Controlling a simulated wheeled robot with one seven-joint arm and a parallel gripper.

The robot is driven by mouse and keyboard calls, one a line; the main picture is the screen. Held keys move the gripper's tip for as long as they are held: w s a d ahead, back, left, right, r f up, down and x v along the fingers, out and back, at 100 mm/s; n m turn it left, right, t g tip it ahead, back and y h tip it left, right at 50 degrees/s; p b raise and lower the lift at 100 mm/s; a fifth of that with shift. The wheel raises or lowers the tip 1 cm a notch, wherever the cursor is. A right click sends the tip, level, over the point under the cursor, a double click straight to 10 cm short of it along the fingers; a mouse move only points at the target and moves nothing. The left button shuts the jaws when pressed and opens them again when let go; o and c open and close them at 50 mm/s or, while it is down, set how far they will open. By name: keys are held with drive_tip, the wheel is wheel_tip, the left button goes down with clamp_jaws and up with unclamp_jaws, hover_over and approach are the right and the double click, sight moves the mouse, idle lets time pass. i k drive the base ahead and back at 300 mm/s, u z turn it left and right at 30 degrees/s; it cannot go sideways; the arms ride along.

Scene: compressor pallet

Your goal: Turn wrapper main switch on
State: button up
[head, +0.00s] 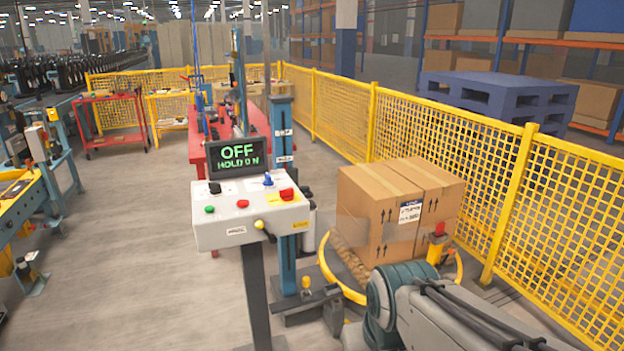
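The wrapper's control box (250,219) stands on a dark post in the middle of the head view. Its display (238,157) reads "OFF" and "HOLD ON" in green. The sloped top carries a black knob (215,187), a green button (209,209), a red button (242,203), a blue lever-like control (268,180) and a red control on a yellow plate (287,194). I cannot tell which is the main switch. My arm shows at the lower right, apart from the box; its gripper is not visible.
Behind the box stands a blue column (284,240). Cardboard cartons (375,205) sit on a pallet to its right, with a yellow ring (345,290) around it. A yellow mesh fence (470,160) closes the right side. The floor (130,270) left of the box is clear.

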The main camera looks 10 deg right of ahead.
sight(287, 194)
drive_tip(key=z, duration=0.15)
drive_tip(key=i, duration=1.25)
drive_tip(key=u, duration=0.6)
